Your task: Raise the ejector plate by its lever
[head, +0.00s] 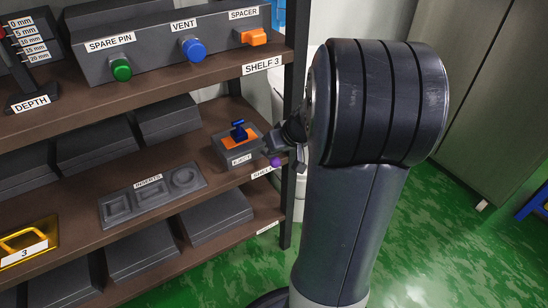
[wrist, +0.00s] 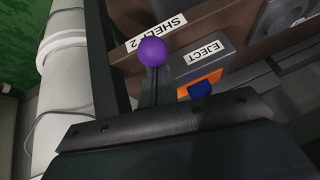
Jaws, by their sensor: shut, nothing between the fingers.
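The grey ejector box (head: 240,158) labelled EJECT stands at the right end of the middle shelf. Its orange plate (head: 231,142) carries a blue piece (head: 239,131) on top. The lever's purple ball knob (head: 275,162) is at the box's right side. In the wrist view the knob (wrist: 153,52) stands on a dark rod just beyond my gripper (wrist: 163,119), left of the orange plate (wrist: 205,80) and blue piece (wrist: 200,90). My gripper is shut and empty, close to the knob; I cannot tell whether it touches the lever. My arm partly hides it in the head view.
A dark shelf post (head: 290,190) rises right beside the box. The upper shelf (head: 180,88) hangs above, holding a panel (head: 150,55) of coloured knobs. An inserts tray (head: 150,195) lies left of the box. A white pipe (wrist: 62,60) runs at left in the wrist view.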

